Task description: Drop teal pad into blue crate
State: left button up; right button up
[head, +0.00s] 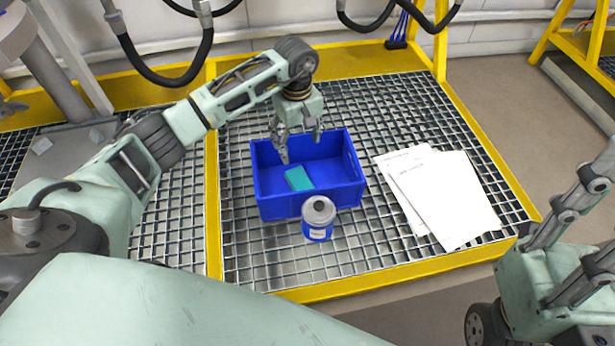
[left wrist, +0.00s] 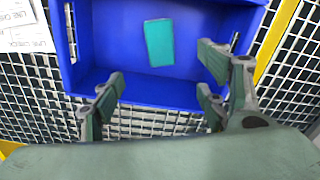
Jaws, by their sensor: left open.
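The teal pad (head: 299,178) lies flat on the floor of the blue crate (head: 337,194), toward its left side. In the left wrist view the pad (left wrist: 159,42) lies inside the crate (left wrist: 140,86), apart from the fingers. My left gripper (head: 297,150) is open and empty, above the far part of the crate and pointing down. Its spread fingers (left wrist: 160,90) also show in the left wrist view.
A blue can with a grey lid (head: 318,220) stands just in front of the crate. White papers (head: 450,200) lie on the grating to the right. A yellow frame (head: 385,274) edges the metal grating. The grating behind the crate is clear.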

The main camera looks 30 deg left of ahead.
pick_arm(q)
notch_tip(320, 180, up, 8)
jog(key=shift+r, duration=0.2)
dwell(0.4)
